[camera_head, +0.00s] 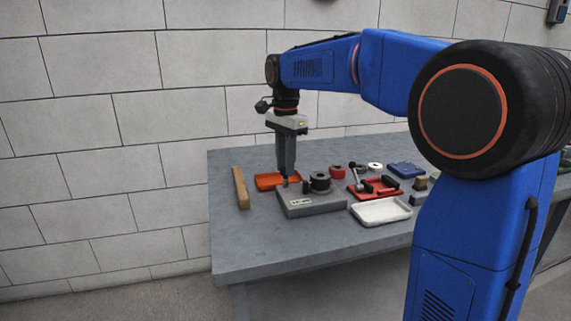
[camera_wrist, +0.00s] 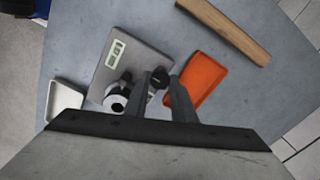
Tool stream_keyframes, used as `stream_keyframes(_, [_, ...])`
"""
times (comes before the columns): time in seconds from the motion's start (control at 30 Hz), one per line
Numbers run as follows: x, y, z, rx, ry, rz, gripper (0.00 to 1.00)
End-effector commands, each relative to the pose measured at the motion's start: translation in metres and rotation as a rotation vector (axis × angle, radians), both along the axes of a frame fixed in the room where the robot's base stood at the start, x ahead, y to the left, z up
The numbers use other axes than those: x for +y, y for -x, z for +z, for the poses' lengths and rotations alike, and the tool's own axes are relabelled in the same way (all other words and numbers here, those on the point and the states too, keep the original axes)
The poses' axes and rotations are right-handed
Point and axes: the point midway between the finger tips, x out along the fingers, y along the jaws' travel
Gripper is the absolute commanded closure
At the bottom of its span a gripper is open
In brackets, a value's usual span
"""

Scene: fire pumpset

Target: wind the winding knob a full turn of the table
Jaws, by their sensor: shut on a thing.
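The winding table unit is a grey flat base (camera_head: 310,201) with a small label, and it lies on the bench; it also shows in the wrist view (camera_wrist: 133,58). A dark round spool-like part (camera_head: 320,181) stands on its far right in the head view. My gripper (camera_head: 285,179) points straight down over the base's left rear part. In the wrist view my gripper (camera_wrist: 159,82) has its fingers on either side of the small dark winding knob (camera_wrist: 158,84), shut on it. The fingers hide much of the knob in the head view.
An orange tray (camera_head: 267,182) lies close beside my gripper, with a wooden bar (camera_head: 241,188) to its left. A white tray (camera_head: 381,212), a red tray with tools (camera_head: 365,192), a red ring (camera_head: 337,172) and a blue box (camera_head: 406,169) lie right. The bench front is clear.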

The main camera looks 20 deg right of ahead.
Motion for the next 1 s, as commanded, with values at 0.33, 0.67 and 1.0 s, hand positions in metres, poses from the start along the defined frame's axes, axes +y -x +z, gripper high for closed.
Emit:
stream_keyframes(0.33, [0.000,0.000,0.000,-0.002,0.000,0.001,0.58])
stream_keyframes(0.67, [0.000,-0.001,0.022,-0.003,0.000,0.001,0.58])
stream_keyframes(1.0, [0.000,-0.001,0.089,-0.003,0.000,0.001,0.58])
